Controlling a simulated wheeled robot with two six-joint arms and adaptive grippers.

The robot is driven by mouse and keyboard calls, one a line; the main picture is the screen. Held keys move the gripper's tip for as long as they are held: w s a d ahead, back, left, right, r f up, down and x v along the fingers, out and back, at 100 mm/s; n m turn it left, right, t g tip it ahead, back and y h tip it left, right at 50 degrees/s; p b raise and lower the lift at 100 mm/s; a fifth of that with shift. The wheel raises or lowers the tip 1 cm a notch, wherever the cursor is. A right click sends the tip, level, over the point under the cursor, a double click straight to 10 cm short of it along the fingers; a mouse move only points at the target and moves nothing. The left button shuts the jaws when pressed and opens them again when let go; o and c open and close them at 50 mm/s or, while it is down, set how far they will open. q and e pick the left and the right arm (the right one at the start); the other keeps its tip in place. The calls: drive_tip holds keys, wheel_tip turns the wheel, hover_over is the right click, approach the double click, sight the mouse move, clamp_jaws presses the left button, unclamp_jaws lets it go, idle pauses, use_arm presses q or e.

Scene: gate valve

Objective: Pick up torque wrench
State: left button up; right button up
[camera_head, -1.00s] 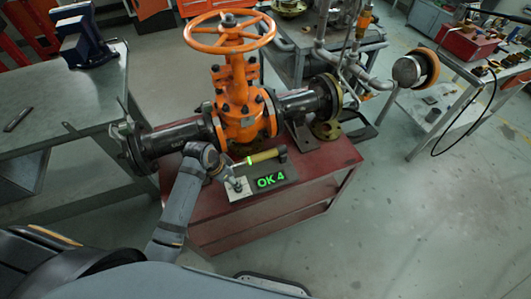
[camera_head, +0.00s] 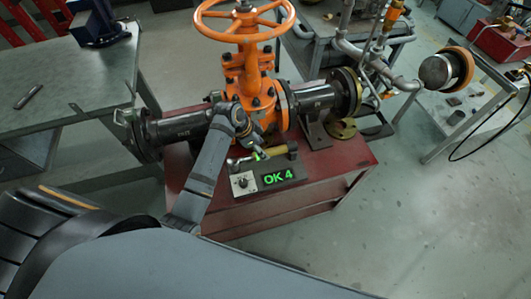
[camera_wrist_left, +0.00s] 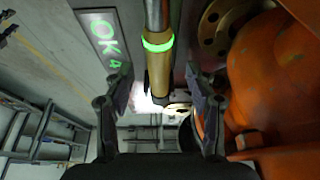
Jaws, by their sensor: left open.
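The torque wrench (camera_head: 272,153) has a yellow-brass handle with a green glowing ring. It lies along the back of a small stand (camera_head: 243,183) whose display reads OK 4. In the left wrist view the wrench handle (camera_wrist_left: 157,75) runs lengthwise between the fingers. My left gripper (camera_head: 257,142) is beside the wrench, near its ringed part, and partly covers it in the head view. In the left wrist view the gripper (camera_wrist_left: 157,82) is open, with one finger on each side of the handle and visible gaps. My right gripper is not in view.
The orange gate valve (camera_head: 245,70) with its handwheel stands just behind the wrench, close to my left gripper. Its dark pipe (camera_head: 178,132) runs left, above the red table (camera_head: 335,165). A grey workbench (camera_head: 75,85) is at left. Open floor lies at right.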

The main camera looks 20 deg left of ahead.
use_arm(q)
drive_tip(key=x, duration=0.5)
drive_tip(key=shift+s+a, duration=0.1)
clamp_jaws()
drive_tip(key=shift+r, duration=0.15)
